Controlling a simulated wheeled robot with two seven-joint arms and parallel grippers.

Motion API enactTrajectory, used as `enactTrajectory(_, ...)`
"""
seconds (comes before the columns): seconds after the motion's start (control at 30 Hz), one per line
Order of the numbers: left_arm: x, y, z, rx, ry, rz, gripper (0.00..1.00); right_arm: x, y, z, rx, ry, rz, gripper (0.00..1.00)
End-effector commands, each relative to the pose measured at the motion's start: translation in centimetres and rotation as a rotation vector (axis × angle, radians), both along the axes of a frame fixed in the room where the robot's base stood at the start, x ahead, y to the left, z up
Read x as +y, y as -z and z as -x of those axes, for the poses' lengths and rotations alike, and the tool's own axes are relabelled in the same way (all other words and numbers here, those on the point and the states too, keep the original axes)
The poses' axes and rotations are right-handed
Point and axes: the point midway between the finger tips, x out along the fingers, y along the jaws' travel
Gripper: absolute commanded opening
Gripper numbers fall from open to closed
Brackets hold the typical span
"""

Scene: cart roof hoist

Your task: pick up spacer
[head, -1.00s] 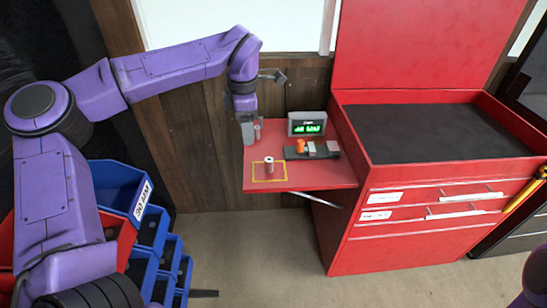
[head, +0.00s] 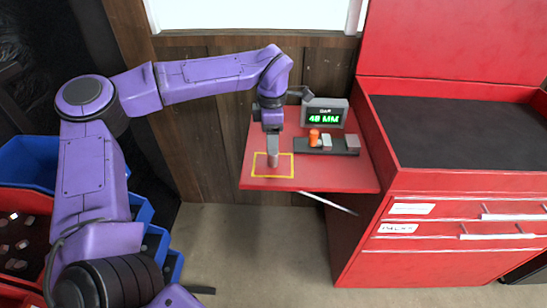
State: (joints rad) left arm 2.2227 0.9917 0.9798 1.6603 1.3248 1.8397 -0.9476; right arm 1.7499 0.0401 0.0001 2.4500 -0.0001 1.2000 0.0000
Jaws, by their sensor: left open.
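The spacer (head: 273,162) is a small grey cylinder standing upright in the yellow outlined square (head: 287,176) on the red fold-out shelf (head: 335,182). My left gripper (head: 272,149) points down directly over the spacer and hides its upper part. Its jaws are open. I cannot tell whether the fingers touch the spacer. My right gripper is out of view.
Right of the spacer, a dark holder (head: 345,151) carries an orange piece (head: 314,136) and grey blocks. A display (head: 324,114) with green text stands behind it. The red cabinet (head: 430,240) is at right, blue bins (head: 30,160) at lower left.

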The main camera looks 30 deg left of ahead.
Motion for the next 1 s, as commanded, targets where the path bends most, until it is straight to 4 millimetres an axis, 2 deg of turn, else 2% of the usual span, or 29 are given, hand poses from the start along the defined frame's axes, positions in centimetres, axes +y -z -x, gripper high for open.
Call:
enactTrajectory(0.17,-0.2,2.8,0.2,0.006,0.0,0.002,0.61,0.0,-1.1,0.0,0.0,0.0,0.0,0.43)
enactTrajectory(0.3,-0.2,4.9,0.2,0.002,-0.001,0.0,0.61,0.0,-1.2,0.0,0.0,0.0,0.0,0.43)
enactTrajectory(0.53,-0.2,5.3,0.1,-0.001,-0.001,0.001,0.61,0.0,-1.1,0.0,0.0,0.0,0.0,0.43)
enactTrajectory(0.57,-0.2,5.3,0.1,-0.001,-0.001,0.001,0.55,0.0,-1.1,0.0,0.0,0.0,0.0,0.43)
enactTrajectory(0.6,-0.2,5.3,0.1,-0.001,-0.001,0.001,0.42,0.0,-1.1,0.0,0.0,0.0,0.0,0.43)
enactTrajectory(0.73,-0.2,5.2,0.1,0.0,-0.001,0.0,0.0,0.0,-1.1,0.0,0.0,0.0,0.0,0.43)
enactTrajectory(1.0,-0.2,5.2,0.1,-0.001,-0.001,0.001,0.0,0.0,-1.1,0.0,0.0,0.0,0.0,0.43)
